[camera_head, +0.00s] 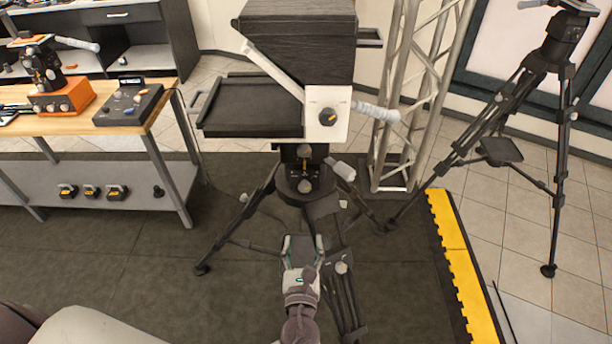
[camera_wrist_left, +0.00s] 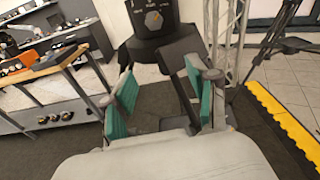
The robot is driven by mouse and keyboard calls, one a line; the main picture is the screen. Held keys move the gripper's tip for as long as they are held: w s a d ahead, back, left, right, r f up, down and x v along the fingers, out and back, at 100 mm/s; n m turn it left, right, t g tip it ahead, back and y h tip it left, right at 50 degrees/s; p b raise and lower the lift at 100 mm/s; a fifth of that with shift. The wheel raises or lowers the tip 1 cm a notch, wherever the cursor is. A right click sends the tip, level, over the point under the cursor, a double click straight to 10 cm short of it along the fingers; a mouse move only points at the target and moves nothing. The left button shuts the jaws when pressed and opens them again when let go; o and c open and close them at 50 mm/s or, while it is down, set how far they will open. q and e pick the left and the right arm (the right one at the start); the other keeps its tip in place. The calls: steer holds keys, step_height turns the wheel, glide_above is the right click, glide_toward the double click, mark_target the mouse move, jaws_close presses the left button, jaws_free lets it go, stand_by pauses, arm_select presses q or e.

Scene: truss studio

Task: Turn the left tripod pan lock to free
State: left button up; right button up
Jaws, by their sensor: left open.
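The left tripod (camera_head: 257,197) stands in the middle of the head view and carries a black hooded camera rig. On its black head (camera_head: 290,158) several small knobs sit one above another, one of them a grey knob (camera_head: 304,186) low on the front. My left gripper (camera_head: 301,243) is open and empty, below and in front of the head. Its teal finger pads (camera_wrist_left: 165,87) are apart, clear of the knob.
A white plate (camera_head: 340,97) with an orange-marked knob and pale handles project from the rig. A truss (camera_head: 410,85) and another tripod (camera_head: 535,62) stand right. A workbench (camera_head: 160,118) with devices stands left. Yellow edging (camera_head: 462,265) borders the dark mat.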

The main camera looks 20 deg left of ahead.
mark_target(304, 189)
arm_select(q)
steer(key=shift+m+t+y, duration=0.3)
steer(key=shift+m+t, duration=0.1)
steer(key=w+a+r+p, duration=0.1)
steer(key=w, duration=0.3)
steer(key=w+a+r+p, duration=0.1)
steer(key=w, duration=0.3)
steer(key=w+a+r+p, duration=0.1)
steer(key=w, duration=0.3)
steer(key=shift+w+a+r, duration=0.15)
steer(key=shift+a+r, duration=0.05)
steer(key=shift+a, duration=0.05)
steer(key=shift+w+a+f, duration=0.1)
steer(key=shift+w+a, duration=0.15)
steer(key=shift+w, duration=0.4)
arm_select(e)
steer(key=r, duration=0.1)
steer(key=w+a+r, duration=0.1)
steer(key=a+r, duration=0.1)
steer(key=r, duration=0.1)
steer(key=shift+w, duration=0.25)
steer(key=shift+a, duration=0.1)
